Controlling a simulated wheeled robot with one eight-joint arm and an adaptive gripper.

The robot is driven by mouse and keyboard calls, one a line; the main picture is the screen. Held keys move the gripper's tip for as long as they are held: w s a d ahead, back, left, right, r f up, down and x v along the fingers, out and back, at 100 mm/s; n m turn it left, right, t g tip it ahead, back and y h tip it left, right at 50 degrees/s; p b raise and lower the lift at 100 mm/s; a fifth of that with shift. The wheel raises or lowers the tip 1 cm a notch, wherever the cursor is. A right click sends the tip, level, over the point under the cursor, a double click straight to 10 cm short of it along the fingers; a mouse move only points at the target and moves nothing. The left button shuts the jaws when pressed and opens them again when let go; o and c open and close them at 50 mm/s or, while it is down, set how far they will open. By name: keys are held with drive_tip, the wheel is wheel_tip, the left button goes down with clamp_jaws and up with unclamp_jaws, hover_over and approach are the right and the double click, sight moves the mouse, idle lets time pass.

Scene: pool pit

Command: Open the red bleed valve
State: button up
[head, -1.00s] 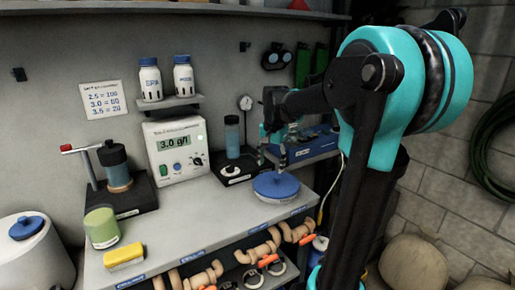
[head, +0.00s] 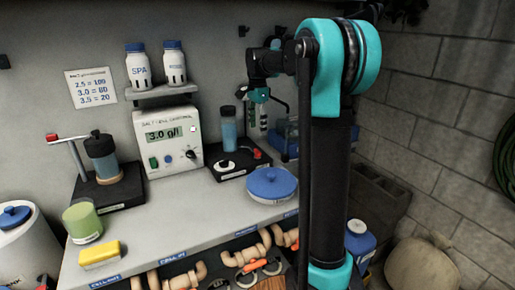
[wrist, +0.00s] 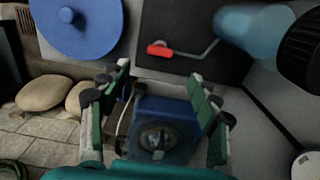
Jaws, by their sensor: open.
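A red-tipped lever (wrist: 160,49) on a bent metal rod lies over a black base (wrist: 186,22) in the wrist view, beside a bluish clear cylinder (wrist: 250,35). In the head view its red end (head: 257,153) shows at the right of the right-hand black base, by the blue cylinder (head: 228,127). My gripper (head: 258,115) is raised above and behind that red end in the picture. In the wrist view my gripper (wrist: 160,75) is open and empty, its green-padded fingers apart. The red lever shows just beyond the fingertips and is not touched.
A blue-lidded round tub (head: 271,187) stands at the counter's front edge. The salt control box (head: 168,140) stands left of the black base. Another stand with a red-tipped handle (head: 52,137) is at far left. Pipes hang below the counter. A blue container (head: 359,243) stands at lower right.

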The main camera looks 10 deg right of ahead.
sight(258, 150)
wheel_tip(258, 150, down, 10)
drive_tip(key=shift+r, duration=0.15)
idle(0.3)
drive_tip(key=c, duration=1.2)
